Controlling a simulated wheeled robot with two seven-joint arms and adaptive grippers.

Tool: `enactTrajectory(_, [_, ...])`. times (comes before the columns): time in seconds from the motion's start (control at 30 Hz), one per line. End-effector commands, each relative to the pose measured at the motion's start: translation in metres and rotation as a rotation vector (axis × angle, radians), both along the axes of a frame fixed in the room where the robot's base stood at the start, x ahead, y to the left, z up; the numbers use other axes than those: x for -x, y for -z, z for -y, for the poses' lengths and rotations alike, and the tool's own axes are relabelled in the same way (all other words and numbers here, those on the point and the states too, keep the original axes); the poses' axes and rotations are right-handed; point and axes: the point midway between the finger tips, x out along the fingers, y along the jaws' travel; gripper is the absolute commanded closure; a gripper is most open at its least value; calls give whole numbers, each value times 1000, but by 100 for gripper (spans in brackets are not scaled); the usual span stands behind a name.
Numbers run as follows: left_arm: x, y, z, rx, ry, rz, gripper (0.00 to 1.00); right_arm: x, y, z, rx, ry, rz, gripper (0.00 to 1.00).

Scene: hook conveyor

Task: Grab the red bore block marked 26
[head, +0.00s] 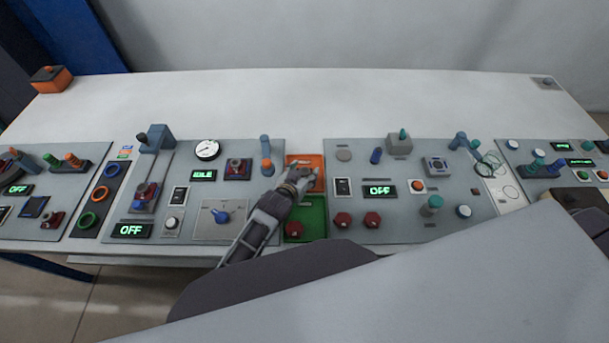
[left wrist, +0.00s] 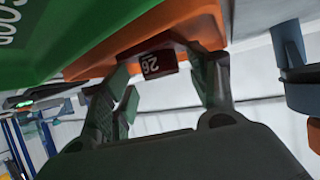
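The red block marked 26 (left wrist: 151,65) shows in the left wrist view at the orange tray (left wrist: 190,25), its number upside down in the picture. My left gripper (left wrist: 163,95) is open, with one finger on each side of the block and visible gaps between. In the head view my left gripper (head: 299,174) is over the orange tray (head: 316,160) and hides the block. One red block (head: 293,229) lies in the green tray (head: 313,215), and two more red blocks (head: 342,219) (head: 372,219) sit on the right panel. My right gripper is not in view.
Control panels with knobs, levers and displays flank the trays. The white table (head: 300,105) behind the panels is clear in the middle. An orange box (head: 51,80) sits at the back left.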

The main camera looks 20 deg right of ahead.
Motion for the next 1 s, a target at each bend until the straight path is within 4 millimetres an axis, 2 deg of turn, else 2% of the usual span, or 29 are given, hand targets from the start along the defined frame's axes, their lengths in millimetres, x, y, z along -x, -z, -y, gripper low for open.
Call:
enactTrajectory(0.1, [1, 2, -1, -4, 0, -3, 75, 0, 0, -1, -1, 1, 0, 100])
enactTrajectory(0.47, [1, 1, -1, -5, 0, -4, 76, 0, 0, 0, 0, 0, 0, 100])
enactTrajectory(0.5, [1, 0, -1, -4, 0, -3, 81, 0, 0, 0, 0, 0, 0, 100])
enactTrajectory(0.57, [1, -3, -1, -4, 0, -3, 82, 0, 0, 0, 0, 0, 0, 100])
enactTrajectory(0.67, [0, -11, -1, -4, 0, -2, 82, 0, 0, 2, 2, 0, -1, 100])
enactTrajectory(0.7, [0, -16, 0, -1, 0, -2, 100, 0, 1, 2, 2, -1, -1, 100])
enactTrajectory(1.0, [-1, -60, 0, 1, 0, 3, 100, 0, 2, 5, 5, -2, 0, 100])
